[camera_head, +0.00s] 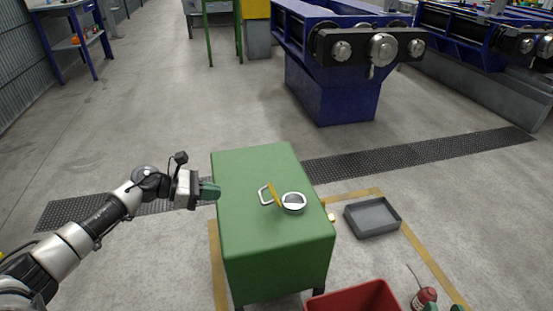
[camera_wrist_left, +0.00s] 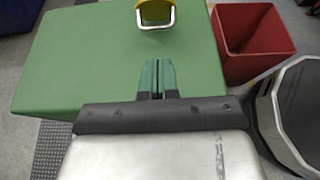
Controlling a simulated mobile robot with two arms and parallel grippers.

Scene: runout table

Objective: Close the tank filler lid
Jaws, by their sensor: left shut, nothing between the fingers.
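The green tank (camera_head: 262,240) has a round filler opening (camera_head: 293,202) with a metal rim on top. Its yellow lid (camera_head: 273,195) stands open, tilted up at the left of the opening, with a pale loop handle (camera_head: 264,195) on its outer side. My left gripper (camera_head: 212,190) is shut and empty by the tank's left edge, apart from the lid. In the left wrist view its fingers (camera_wrist_left: 157,76) point at the lid (camera_wrist_left: 154,10) and handle (camera_wrist_left: 156,25). Two separated green fingertips of my right gripper (camera_head: 444,307) show at the bottom edge; the rest is cut off.
A red bin (camera_head: 355,298) stands in front of the tank. A red oil can (camera_head: 424,297) is near the right fingertips. A grey tray (camera_head: 373,218) lies right of the tank. Blue machinery (camera_head: 330,90) stands behind; open floor lies between.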

